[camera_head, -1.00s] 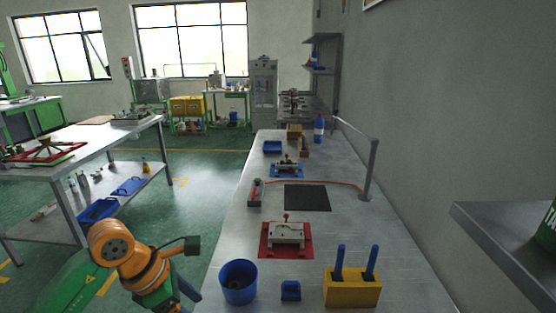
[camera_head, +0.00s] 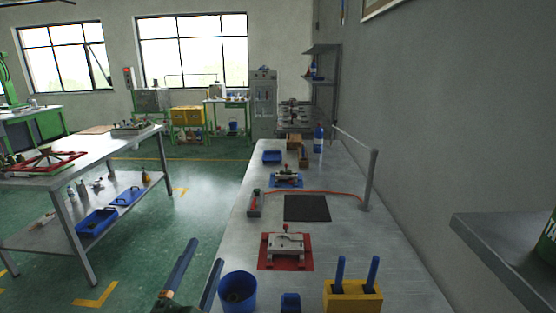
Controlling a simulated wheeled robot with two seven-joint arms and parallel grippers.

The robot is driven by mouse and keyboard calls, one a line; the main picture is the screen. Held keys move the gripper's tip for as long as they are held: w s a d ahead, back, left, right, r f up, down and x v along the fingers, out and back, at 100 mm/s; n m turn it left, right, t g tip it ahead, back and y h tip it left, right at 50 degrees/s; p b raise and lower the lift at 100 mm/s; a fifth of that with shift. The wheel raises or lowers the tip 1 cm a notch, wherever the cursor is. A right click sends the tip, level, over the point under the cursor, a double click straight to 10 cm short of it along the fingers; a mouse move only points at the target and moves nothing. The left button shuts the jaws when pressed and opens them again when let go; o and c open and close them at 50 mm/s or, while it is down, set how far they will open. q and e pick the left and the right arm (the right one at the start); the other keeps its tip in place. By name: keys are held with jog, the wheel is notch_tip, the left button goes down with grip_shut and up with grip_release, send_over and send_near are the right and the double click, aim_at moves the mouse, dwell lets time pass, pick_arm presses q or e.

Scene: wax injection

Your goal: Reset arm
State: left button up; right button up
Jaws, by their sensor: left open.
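My left gripper (camera_head: 192,273) shows at the bottom, left of the workbench's near edge. Its two long blue-grey fingers point up and are spread apart, with nothing between them. Its right finger is close to the left side of the blue cup (camera_head: 238,291); I cannot tell whether they touch. Most of the left arm is below the picture. My right gripper is not in view.
The metal workbench (camera_head: 335,210) holds a white clamp (camera_head: 286,243) on a red plate, a black mat (camera_head: 307,208), a yellow block (camera_head: 352,298) with two blue-handled tools, and a small blue block (camera_head: 291,303). A wall is on the right.

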pick_arm(q)
jog(key=s+a+f+n+g+y, duration=0.25)
jog(key=s+f+n+g, duration=0.2)
jog(key=f, duration=0.55)
jog(key=s+a+f+n+g+y, duration=0.25)
jog(key=s+f+n+g, duration=0.2)
jog(key=f, duration=0.45)
jog(key=s+d+f+n+g+h, duration=0.1)
jog(key=s+f+g, duration=0.3)
jog(key=s, duration=0.3)
jog(key=s+d+f+n+g+h, duration=0.1)
jog(key=s+f+n+g, duration=0.1)
jog(key=s+f+g, duration=0.45)
notch_tip(320, 180, down, 15)
jog(key=s, duration=0.3)
jog(key=s+a+f+m, duration=0.1)
jog(key=s+a+f, duration=0.1)
jog(key=s+f, duration=0.8)
jog(key=shift+s+a, duration=0.25)
jog(key=shift+s, duration=0.6)
